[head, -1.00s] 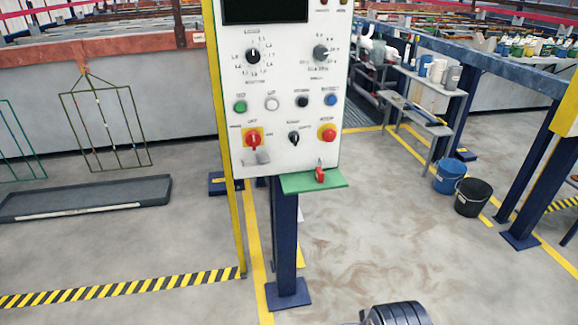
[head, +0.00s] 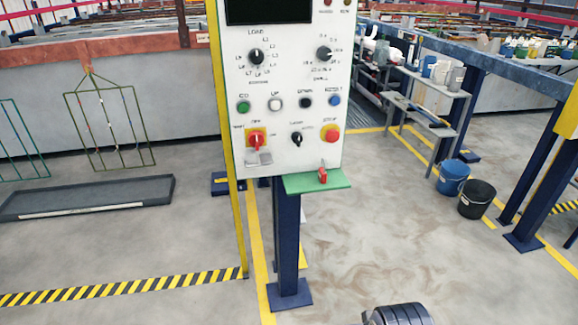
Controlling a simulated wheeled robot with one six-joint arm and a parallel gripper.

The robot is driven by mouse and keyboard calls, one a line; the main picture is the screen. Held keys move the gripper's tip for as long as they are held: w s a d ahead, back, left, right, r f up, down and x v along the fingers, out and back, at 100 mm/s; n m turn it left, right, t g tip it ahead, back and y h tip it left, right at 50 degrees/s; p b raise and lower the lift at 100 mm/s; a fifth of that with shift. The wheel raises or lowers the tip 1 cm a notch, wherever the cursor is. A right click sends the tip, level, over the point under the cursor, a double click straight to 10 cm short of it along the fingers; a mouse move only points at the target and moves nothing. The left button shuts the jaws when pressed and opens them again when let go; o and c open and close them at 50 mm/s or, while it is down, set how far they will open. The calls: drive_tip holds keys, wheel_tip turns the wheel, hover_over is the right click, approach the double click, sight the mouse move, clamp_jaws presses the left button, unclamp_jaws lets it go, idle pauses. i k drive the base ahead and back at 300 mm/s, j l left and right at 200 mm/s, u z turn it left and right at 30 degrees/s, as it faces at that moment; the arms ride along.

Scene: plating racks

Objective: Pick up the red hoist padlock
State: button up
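The red hoist padlock (head: 322,175) is small and stands on a green shelf (head: 300,184) just under the white control panel (head: 290,110). A grey shackle seems to rise from its top, but it is too small to be sure. The padlock is near the middle of the shelf and nothing covers it. A dark ribbed part of my arm shows at the bottom edge, well below the shelf. My gripper's fingers are not in view.
A blue post (head: 287,250) holds up the panel, with a yellow post (head: 228,150) on its left. A blue bucket (head: 453,178) and a black bucket (head: 477,199) stand at right. The floor in front is clear.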

sight(323, 177)
drive_tip(key=i+j+z, duration=0.65)
drive_tip(key=z, duration=0.2)
drive_tip(key=i+j, duration=0.05)
drive_tip(key=i, duration=0.05)
